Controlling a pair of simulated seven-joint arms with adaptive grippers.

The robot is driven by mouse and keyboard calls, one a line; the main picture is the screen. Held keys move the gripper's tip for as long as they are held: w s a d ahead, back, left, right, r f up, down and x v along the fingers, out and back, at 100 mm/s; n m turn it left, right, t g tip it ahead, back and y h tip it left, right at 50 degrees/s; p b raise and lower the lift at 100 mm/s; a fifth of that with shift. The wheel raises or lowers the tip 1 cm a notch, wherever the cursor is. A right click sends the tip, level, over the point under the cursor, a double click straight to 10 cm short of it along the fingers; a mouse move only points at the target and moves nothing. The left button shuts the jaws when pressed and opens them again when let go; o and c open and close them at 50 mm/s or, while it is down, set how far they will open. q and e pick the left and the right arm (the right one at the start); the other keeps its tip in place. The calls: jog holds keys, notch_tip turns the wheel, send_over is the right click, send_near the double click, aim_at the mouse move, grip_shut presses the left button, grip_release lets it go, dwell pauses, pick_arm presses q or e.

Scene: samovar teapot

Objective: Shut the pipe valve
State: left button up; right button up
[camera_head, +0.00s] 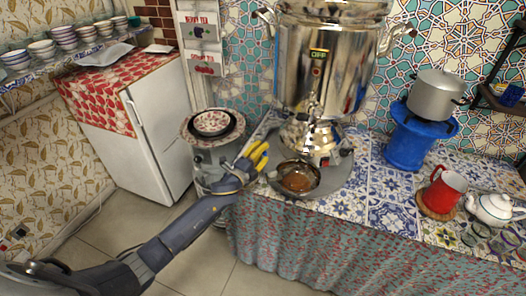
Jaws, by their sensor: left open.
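The large shiny metal samovar (335,65) stands on the tiled counter near the picture's middle. A small metal tap with its pipe valve (314,108) shows low on its front; the handle's exact position is too small to tell. Below the tap, a metal bowl (299,180) holds brown liquid. My left gripper (262,154) has yellow fingertips. It is open and empty, left of the samovar's base and lower than the tap, apart from the valve. My right gripper is not in view.
Left of the gripper stands a stack of dishes (212,123). A grey pot (438,93) sits on a blue stand (405,150). A red mug (445,188) and white teapot (490,208) are at right.

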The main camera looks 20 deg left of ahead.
pick_arm(q)
jog(key=shift+w+d, duration=0.1)
jog(key=shift+w, duration=0.3)
grip_shut()
dwell(0.4)
